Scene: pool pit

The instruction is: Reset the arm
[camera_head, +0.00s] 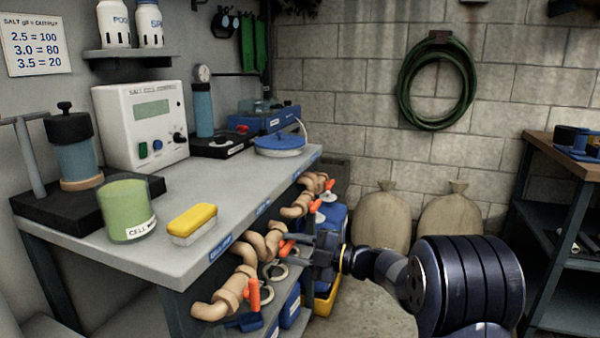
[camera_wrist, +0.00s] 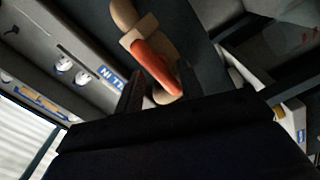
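My arm reaches in from the lower right in the head view, and my gripper (camera_head: 301,250) is at the front of the bench, beside the tan pipework. In the wrist view my gripper (camera_wrist: 160,88) shows two dark fingers with a gap between them. An orange valve handle (camera_wrist: 155,65) on a tan pipe (camera_wrist: 126,18) shows between and beyond the fingers. I cannot tell whether the fingers touch it. In the head view an orange handle (camera_head: 287,248) is just left of the fingertips.
Another orange handle (camera_head: 253,294) sticks out from the pipes nearer the camera. The grey bench top (camera_head: 170,238) holds a green cup (camera_head: 127,210), a yellow sponge (camera_head: 192,222) and a white meter (camera_head: 142,125). Blue and yellow bins stand below. Open floor lies in front of the sacks (camera_head: 383,220).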

